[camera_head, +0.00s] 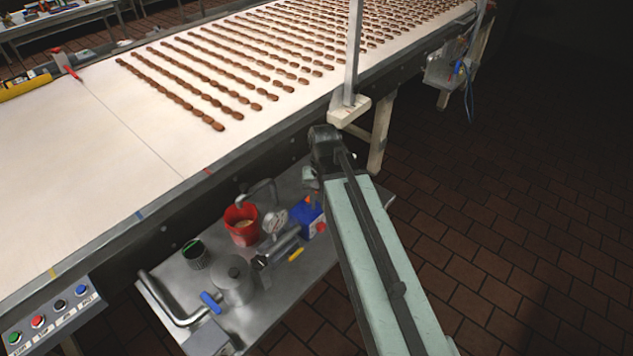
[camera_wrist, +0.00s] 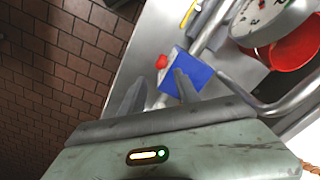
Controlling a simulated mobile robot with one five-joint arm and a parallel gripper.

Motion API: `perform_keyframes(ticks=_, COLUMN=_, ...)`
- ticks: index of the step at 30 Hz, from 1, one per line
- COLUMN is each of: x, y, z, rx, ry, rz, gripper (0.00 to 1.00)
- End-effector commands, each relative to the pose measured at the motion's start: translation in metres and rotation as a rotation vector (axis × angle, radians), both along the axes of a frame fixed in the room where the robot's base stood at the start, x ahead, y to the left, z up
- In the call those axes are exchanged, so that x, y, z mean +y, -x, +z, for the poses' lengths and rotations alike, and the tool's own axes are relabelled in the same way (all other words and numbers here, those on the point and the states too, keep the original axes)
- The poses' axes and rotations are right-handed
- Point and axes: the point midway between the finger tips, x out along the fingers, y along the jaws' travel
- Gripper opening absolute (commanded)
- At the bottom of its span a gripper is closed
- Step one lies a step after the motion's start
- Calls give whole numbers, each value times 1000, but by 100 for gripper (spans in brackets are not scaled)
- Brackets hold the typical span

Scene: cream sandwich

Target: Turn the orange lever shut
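In the wrist view, a yellow-orange piece (camera_wrist: 189,14) shows at the top edge, partly cut off. My gripper (camera_wrist: 157,92) has its two fingers apart with nothing held between them. The right finger overlaps a blue box (camera_wrist: 196,76) with a red knob (camera_wrist: 161,62) in the picture. I cannot tell if they touch. The lever lies beyond the fingertips, apart from them. In the head view my arm hides part of the shelf's right side.
A pressure gauge (camera_head: 274,220), a red bucket (camera_head: 241,236), a steel pot (camera_head: 232,277), a dark can (camera_head: 196,254) and a blue-handled valve (camera_head: 211,302) crowd the metal shelf (camera_head: 265,318). The conveyor (camera_head: 110,150) stands above it. Tiled floor (camera_head: 540,260) is clear at right.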

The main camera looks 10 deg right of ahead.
Motion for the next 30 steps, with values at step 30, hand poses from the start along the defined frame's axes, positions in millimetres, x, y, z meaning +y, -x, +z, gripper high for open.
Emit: perform_keyframes(ticks=30, x=-3, y=-114, z=-43, rx=0, ry=0, rz=-562, gripper=38)
